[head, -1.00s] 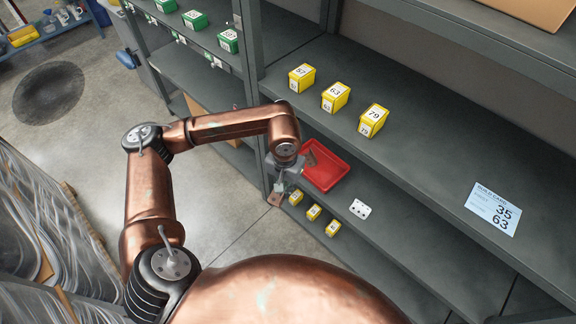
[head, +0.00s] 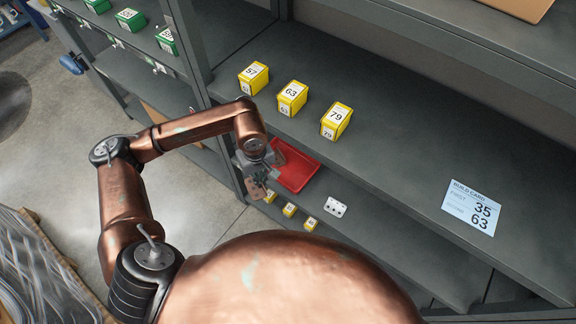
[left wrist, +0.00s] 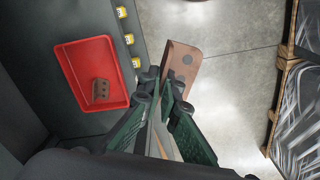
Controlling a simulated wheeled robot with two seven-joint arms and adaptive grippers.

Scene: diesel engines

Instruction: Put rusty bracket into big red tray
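A rusty bracket (left wrist: 183,66), a flat brown plate with dark holes, is held between the fingers of my left gripper (left wrist: 164,88). In the head view the left gripper (head: 257,168) is beside the left edge of the big red tray (head: 299,174), with the bracket (head: 257,188) hanging below it, outside the tray. The tray (left wrist: 85,58) lies on a lower shelf. Another brown piece with holes (left wrist: 100,90) lies inside it in the left wrist view. My right gripper is not in view.
Small yellow boxes (head: 289,209) stand on the lower shelf near its front edge, beside a white holed plate (head: 335,207). Larger numbered yellow boxes (head: 292,97) and a build card (head: 472,208) are on the upper shelf (head: 410,160), which overhangs the tray area.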

